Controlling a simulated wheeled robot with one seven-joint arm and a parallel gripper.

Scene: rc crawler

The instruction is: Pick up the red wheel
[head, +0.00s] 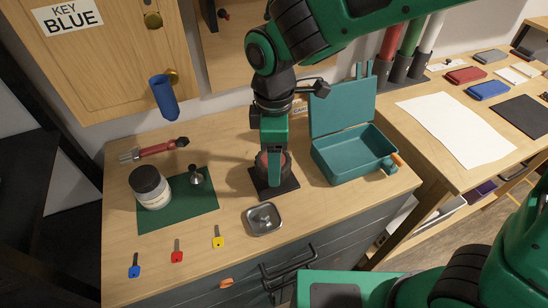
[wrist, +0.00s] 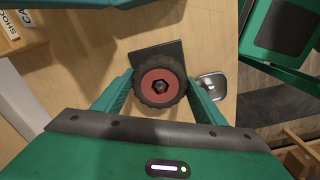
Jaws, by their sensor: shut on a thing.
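The red wheel (wrist: 160,81) has a black knobbly tyre and a red hub with a dark centre. My gripper (wrist: 160,92) is shut on it, with a green finger on each side of the tyre in the wrist view. In the head view my gripper (head: 271,178) points down over a black square pad (head: 286,184), and the wheel (head: 262,160) is partly hidden behind a finger. The pad also shows beyond the wheel in the wrist view (wrist: 155,53). I cannot tell whether the wheel touches the pad.
A small metal dish (head: 263,219) lies close in front of the pad. An open teal box (head: 352,155) stands to the right. A green mat (head: 178,213) with a jar (head: 150,187) is to the left. Blue, red and yellow keys (head: 177,252) lie near the front edge.

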